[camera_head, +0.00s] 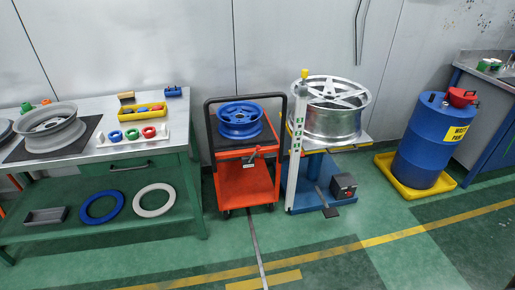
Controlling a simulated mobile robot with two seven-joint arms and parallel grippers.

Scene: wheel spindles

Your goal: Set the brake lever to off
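A small dark lever-like part (250,156) sits at the front edge of the orange cart (229,181), below its top. It is too small to tell whether it is the brake lever or how it is set. A tall white post (296,155) with green marks stands upright at the left front of the blue stand (316,185). A yellow knob (304,73) shows just above the post. A dark box (343,187) with a red spot is on the stand's right side, above a dark pedal-like plate (330,212). Neither of my grippers is in view.
A blue wheel (239,119) lies on the cart and a silver wheel (331,122) on the stand. A workbench (84,158) with rings and a wheel is at left. A blue drum (428,140) stands in a yellow tray (411,188) at right. The front floor is clear.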

